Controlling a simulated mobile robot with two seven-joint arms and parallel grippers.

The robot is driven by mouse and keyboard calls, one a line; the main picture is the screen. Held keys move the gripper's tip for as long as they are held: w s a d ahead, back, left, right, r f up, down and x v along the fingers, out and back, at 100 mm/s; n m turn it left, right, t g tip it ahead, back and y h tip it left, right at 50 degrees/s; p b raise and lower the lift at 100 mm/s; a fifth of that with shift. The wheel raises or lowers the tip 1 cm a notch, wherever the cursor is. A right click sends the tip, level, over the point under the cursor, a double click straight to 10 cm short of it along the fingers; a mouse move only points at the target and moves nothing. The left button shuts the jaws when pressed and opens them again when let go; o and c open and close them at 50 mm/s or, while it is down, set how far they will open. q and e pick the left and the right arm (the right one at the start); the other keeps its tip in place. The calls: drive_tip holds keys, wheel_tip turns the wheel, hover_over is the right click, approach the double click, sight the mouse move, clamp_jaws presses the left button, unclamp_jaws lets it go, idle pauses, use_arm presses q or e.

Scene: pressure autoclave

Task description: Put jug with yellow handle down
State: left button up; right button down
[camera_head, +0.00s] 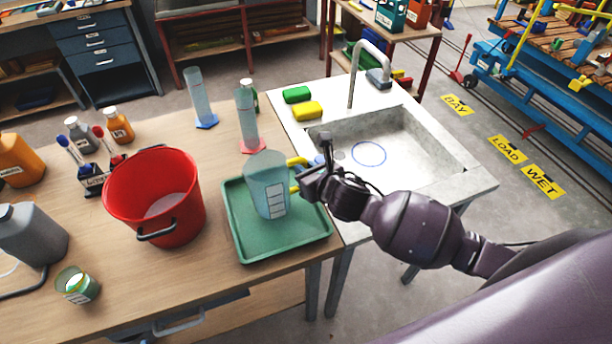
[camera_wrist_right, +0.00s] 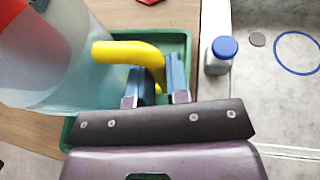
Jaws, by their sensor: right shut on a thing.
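The jug (camera_head: 266,187) is translucent blue with a white label and a yellow handle (camera_wrist_right: 130,54). In the head view it is over the green tray (camera_head: 290,248), slightly tilted; I cannot tell whether its base touches the tray. My right gripper (camera_head: 304,178) is at the jug's right side. In the right wrist view the gripper (camera_wrist_right: 158,84) is shut on the yellow handle, and the jug (camera_wrist_right: 85,85) fills the left. My left gripper is not in view.
A red bucket (camera_head: 180,205) stands left of the tray. Measuring cylinders (camera_head: 248,120) stand behind it. The sink (camera_head: 390,150) lies to the right, with a blue-capped bottle (camera_wrist_right: 220,55) near its edge.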

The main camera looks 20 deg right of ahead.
drive_tip(key=shift+f, duration=1.2)
drive_tip(key=c, duration=1.1)
unclamp_jaws()
drive_tip(key=v, duration=1.2)
drive_tip(key=shift+b, duration=0.3)
